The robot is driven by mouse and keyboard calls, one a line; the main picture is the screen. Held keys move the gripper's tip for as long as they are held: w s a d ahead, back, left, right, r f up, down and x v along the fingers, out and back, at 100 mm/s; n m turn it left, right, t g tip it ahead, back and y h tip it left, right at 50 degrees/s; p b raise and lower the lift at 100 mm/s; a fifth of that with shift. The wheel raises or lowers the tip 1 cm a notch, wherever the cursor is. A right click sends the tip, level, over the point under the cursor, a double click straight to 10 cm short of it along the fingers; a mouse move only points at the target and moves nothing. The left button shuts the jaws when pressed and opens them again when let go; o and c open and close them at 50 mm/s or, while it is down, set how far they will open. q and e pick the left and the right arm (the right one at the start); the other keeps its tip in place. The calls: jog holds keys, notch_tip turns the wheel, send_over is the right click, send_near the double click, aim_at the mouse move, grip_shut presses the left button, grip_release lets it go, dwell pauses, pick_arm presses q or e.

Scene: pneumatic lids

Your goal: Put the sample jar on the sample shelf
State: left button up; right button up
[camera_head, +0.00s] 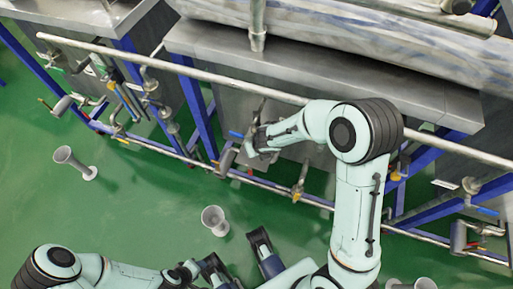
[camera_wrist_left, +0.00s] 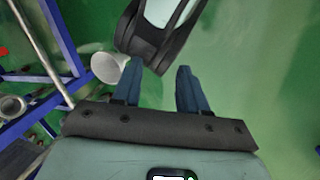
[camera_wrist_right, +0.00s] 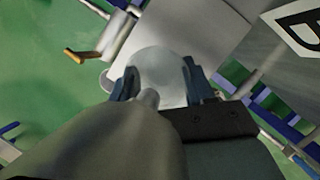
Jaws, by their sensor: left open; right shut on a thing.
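My right gripper (camera_head: 252,146) is at the front of the middle metal tank, close to the pipe fittings. In the right wrist view its fingers are shut on a pale, round, see-through thing, which looks like the sample jar (camera_wrist_right: 158,70). In the head view the jar is too small to make out. My left gripper (camera_wrist_left: 159,68) is open and empty, low over the green floor; in the head view it is at the bottom middle (camera_head: 222,272). I cannot clearly tell which part is the sample shelf.
A long pipe rail (camera_head: 190,70) runs in front of the tanks. A blue frame and lower pipe with valves cross below the right gripper. Pale flared stands (camera_head: 215,220) and (camera_head: 75,160) are on the floor. The green floor (camera_head: 130,215) at left is mostly clear.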

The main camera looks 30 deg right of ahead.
jog(key=shift+s+f, duration=0.35)
jog(key=shift+f, duration=0.3)
pick_arm(q)
jog(key=shift+w+a+f, duration=0.2)
jog(key=shift+w+f, duration=0.15)
pick_arm(e)
jog(key=o, duration=1)
pick_arm(q)
jog(key=shift+s+r, duration=0.1)
pick_arm(e)
jog(key=shift+r, duration=0.3)
jog(key=p+v, duration=0.1)
jog(key=v, duration=0.1)
jog(key=w+p+v, duration=0.1)
jog(key=p+v, duration=0.1)
jog(key=shift+s+d+r, duration=0.1)
jog(key=shift+s+r, duration=0.05)
jog(key=shift+r, duration=0.4)
pick_arm(q)
jog(key=s+d+r+g+p, duration=0.2)
jog(key=s+r+p, duration=0.2)
jog(key=r, duration=0.3)
jog(key=shift+s+h, duration=0.3)
jog(key=shift+s, duration=0.55)
pick_arm(e)
jog(key=v, duration=0.8)
